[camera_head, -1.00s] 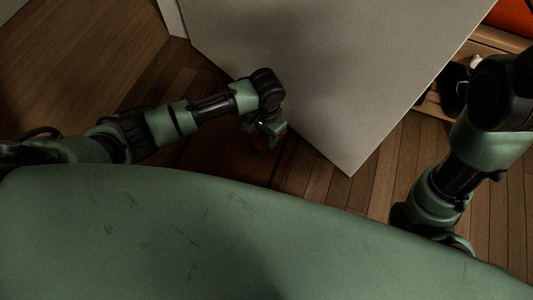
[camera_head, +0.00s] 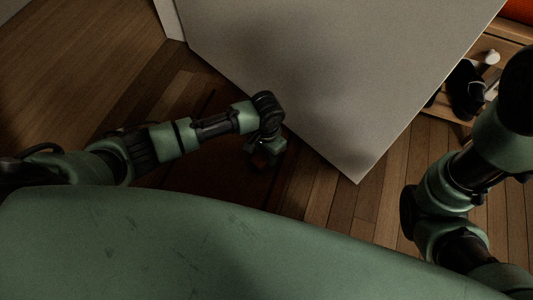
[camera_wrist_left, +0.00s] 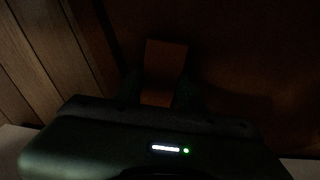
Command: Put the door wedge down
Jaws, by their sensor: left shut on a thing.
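The door wedge (camera_wrist_left: 165,62) shows in the left wrist view as a dim orange-brown block. It sits between the two dark fingers of my left gripper (camera_wrist_left: 159,92), which is shut on it. In the head view my left gripper (camera_head: 262,162) points down over the floor beside the lower edge of a large pale door panel (camera_head: 320,75). The wedge is mostly hidden and too dark to make out there. I cannot tell whether it touches the floor. My right arm shows at the right, but its gripper is not visible.
A dark reddish-brown mat (camera_head: 212,165) lies on the wooden floor (camera_head: 345,205) below my left arm. A wooden rack (camera_head: 440,103) with dark shoes (camera_head: 466,90) stands at the upper right. Open floor (camera_head: 90,75) lies at the upper left.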

